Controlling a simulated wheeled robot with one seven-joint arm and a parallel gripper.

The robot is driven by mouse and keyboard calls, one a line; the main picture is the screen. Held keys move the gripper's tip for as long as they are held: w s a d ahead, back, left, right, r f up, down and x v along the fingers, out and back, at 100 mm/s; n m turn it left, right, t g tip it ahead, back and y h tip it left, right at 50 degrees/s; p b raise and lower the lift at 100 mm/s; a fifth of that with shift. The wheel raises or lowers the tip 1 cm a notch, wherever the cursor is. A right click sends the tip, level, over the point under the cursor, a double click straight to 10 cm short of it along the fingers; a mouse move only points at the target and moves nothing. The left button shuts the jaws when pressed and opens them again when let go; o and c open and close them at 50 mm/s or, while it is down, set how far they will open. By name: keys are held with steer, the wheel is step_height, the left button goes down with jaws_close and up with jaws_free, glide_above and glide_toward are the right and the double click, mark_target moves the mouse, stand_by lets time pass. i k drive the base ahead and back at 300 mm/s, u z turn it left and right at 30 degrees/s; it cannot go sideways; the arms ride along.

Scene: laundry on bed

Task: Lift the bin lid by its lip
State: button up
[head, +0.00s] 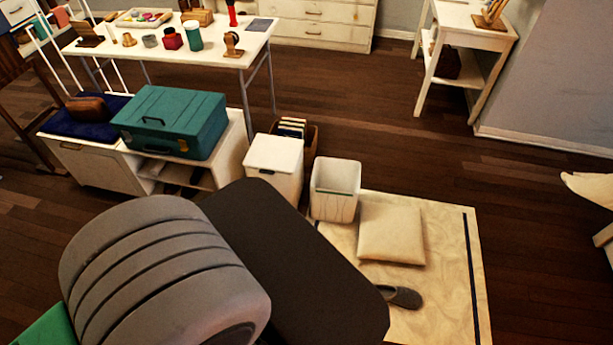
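A white bin (285,185) stands on the floor left of centre in the head view, beside the low white cabinet. Its white lid (273,153) lies flat on top and looks shut. The lip of the lid is too small to make out clearly. My arm's large grey and dark links fill the lower left and cover the floor in front of the bin and part of its base. My gripper does not show, so I cannot tell where it is relative to the lid.
An open white basket (335,190) stands right of the bin. A brown box of books (311,140) is behind it. A teal case (172,122) sits on the low cabinet (236,140). A cushion (391,234) and slipper (402,297) lie on the rug (450,285).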

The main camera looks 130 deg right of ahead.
mark_target(270, 155)
steer(key=z, duration=3.8)
steer(key=i, duration=0.75)
steer(key=u, duration=0.75)
